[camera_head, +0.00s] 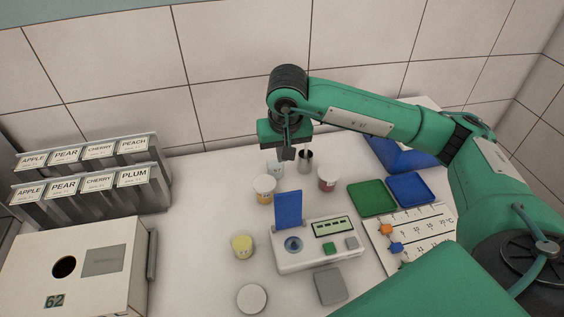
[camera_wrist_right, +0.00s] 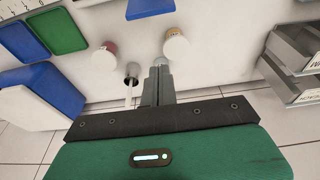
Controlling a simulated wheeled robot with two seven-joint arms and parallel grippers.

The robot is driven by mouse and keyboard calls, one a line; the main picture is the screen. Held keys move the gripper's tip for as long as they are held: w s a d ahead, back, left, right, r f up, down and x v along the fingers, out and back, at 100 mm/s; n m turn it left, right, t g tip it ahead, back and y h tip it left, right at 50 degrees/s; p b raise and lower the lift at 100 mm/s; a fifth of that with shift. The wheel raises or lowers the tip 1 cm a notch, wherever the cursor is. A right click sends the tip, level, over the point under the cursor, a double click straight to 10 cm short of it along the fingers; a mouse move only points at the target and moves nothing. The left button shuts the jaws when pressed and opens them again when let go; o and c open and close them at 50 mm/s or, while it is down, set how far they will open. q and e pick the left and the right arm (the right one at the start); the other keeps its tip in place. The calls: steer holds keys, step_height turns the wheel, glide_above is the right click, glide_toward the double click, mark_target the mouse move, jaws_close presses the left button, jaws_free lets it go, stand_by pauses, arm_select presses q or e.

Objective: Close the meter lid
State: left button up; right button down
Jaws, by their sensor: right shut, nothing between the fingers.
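The meter (camera_head: 320,243) is a white box on the table with a small screen, a green button, a grey button and a round well (camera_head: 293,244). Its blue lid (camera_head: 288,209) stands upright, open, at the back left of the meter. The blue lid also shows at the top of the right wrist view (camera_wrist_right: 150,8). My right gripper (camera_head: 288,154) is shut and empty, behind the meter and above the cups at the back of the table. Its closed fingers show in the right wrist view (camera_wrist_right: 158,84). My left gripper is in neither view.
Cups with pale lids (camera_head: 264,188) and (camera_head: 327,178) stand behind the meter, near a dark metal cup (camera_head: 305,161). A yellow cup (camera_head: 242,246), white disc (camera_head: 252,299) and grey block (camera_head: 330,286) lie around it. Green (camera_head: 372,198) and blue (camera_head: 410,189) trays sit right; labelled racks (camera_head: 90,185) left.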

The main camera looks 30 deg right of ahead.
step_height(320, 180, down, 8)
steer(key=s+p, duration=0.2)
steer(key=p, duration=0.4)
steer(key=shift+a+p, duration=0.3)
steer(key=shift+s+f, duration=0.1)
